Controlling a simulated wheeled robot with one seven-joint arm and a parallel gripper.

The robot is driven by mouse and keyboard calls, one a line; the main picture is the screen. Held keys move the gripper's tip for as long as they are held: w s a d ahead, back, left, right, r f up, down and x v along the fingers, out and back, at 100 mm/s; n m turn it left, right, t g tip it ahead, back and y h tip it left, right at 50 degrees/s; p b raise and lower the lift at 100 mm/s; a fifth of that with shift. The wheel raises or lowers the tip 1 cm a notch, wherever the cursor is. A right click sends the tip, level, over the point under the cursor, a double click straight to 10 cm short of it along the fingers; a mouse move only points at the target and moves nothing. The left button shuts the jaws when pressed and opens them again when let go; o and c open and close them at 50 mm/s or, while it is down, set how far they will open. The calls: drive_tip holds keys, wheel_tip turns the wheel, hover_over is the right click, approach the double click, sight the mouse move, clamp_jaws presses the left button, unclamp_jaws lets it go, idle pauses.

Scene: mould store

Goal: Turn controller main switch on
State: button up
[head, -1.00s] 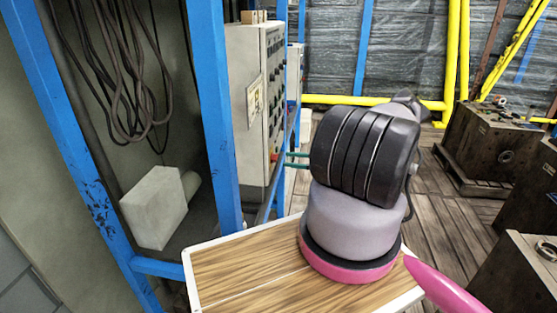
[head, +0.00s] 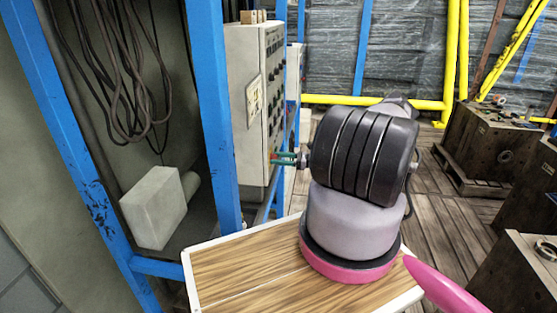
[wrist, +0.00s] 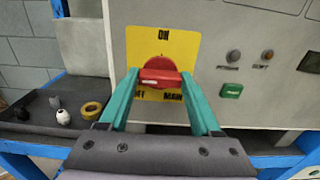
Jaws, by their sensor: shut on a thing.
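The main switch is a red rotary knob with a handle (wrist: 160,77) on a yellow plate (wrist: 188,45) on the controller's grey front panel. The plate reads ON at the top; the lower lettering, partly covered, seems to read OFF at left and MAIN at right. The handle lies about level across the picture. My gripper (wrist: 160,75) has its teal fingers at both ends of the handle and is shut on it. In the head view, my gripper (head: 285,158) reaches the side of the grey controller cabinet (head: 248,90); my arm hides part of that area.
A green button (wrist: 231,90) and two small lamps are right of the switch. A dark shelf at left holds a roll of yellow tape (wrist: 92,110) and small items. A blue frame post (head: 215,110) stands beside the cabinet. Dark mould blocks (head: 490,140) stand at right.

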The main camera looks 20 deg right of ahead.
drive_tip(key=shift+m, duration=0.3)
drive_tip(key=shift+d+m, duration=0.1)
drive_tip(key=shift+m, duration=8.5)
drive_tip(key=o, duration=1.4)
drive_tip(key=v, duration=1)
drive_tip(key=shift+s+d+f, duration=0.1)
drive_tip(key=shift+s+d, duration=0.15)
drive_tip(key=shift+d, duration=0.1)
